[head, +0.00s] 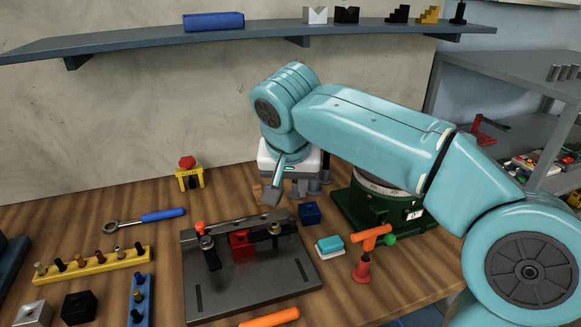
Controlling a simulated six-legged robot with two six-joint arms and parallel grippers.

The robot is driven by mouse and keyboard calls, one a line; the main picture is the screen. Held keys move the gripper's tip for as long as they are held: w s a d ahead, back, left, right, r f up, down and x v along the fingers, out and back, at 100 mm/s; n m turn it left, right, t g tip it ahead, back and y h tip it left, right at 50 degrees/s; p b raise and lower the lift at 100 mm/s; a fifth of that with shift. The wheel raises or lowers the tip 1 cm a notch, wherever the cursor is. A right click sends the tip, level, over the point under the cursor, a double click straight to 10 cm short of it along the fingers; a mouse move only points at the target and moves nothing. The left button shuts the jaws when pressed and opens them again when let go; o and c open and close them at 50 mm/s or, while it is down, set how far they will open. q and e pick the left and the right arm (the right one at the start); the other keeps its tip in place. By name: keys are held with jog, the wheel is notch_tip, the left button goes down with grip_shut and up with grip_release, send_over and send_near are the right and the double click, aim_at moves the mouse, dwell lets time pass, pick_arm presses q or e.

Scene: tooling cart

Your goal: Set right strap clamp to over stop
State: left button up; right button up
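A dark fixture plate (250,290) lies on the wooden bench. The right strap clamp, a dark bar with a brass-coloured nut (275,229), is on its right half, beside a red block (242,246). The left strap clamp (211,256), a dark bar under an orange-red tip, is angled on the left half. I cannot make out which part is the stop. My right gripper (283,192) hangs behind and above the plate's back edge, apart from the clamp. Its fingers overlap grey items behind, so its opening is unclear. My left gripper is out of view.
A blue cube (310,213), a blue-topped white block (330,246) and an orange-handled tool (366,255) stand right of the plate. A green base (385,210) is behind. A yellow rack (92,265) and blue-handled wrench (145,220) lie left. A shelf (130,41) hangs above.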

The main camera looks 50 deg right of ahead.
jog(key=v, duration=0.4)
jog(key=shift+s, duration=0.1)
dwell(0.6)
